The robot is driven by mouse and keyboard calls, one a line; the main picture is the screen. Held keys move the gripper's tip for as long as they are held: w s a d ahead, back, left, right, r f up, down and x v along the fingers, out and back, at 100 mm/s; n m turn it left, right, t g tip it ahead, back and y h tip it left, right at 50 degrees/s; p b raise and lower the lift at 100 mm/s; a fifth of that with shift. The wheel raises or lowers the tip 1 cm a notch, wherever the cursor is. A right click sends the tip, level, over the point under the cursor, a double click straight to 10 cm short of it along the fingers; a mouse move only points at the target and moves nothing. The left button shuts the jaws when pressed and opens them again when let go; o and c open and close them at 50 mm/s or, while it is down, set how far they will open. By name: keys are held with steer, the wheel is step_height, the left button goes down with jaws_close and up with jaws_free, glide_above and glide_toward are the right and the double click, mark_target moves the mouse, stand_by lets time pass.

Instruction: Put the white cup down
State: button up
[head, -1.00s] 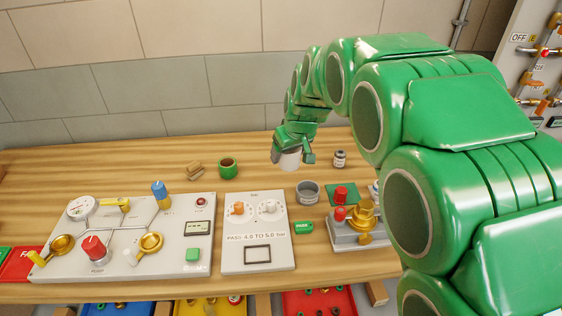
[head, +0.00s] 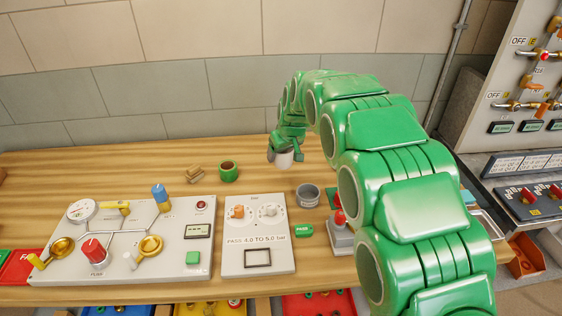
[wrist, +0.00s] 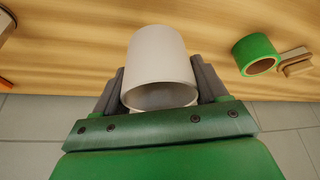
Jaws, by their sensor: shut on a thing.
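The white cup (wrist: 160,62) is between the two dark fingers of my gripper (wrist: 160,92) in the wrist view, and the fingers are shut on its sides. In the head view the white cup (head: 284,159) shows just under my gripper (head: 286,152), over the back part of the wooden bench (head: 110,160). The cup is partly hidden by the gripper. I cannot tell whether its base touches the bench.
A grey metal bowl (head: 308,194) is in front, right. Panels with valves (head: 125,240) and knobs (head: 255,235) fill the bench front. Bare wood lies behind the mug.

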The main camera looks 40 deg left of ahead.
steer(key=shift+w+a+f, duration=0.35)
steer(key=shift+a+f, duration=0.05)
steer(key=shift+f, duration=0.2)
steer(key=shift+w+a+f, duration=0.3)
steer(key=shift+a+f, duration=0.1)
steer(key=shift+f, duration=1.7)
steer(key=o, duration=1)
steer(key=shift+f, duration=0.1)
steer(key=shift+o, duration=0.2)
steer(key=v, duration=1.2)
steer(key=shift+s+d, duration=0.1)
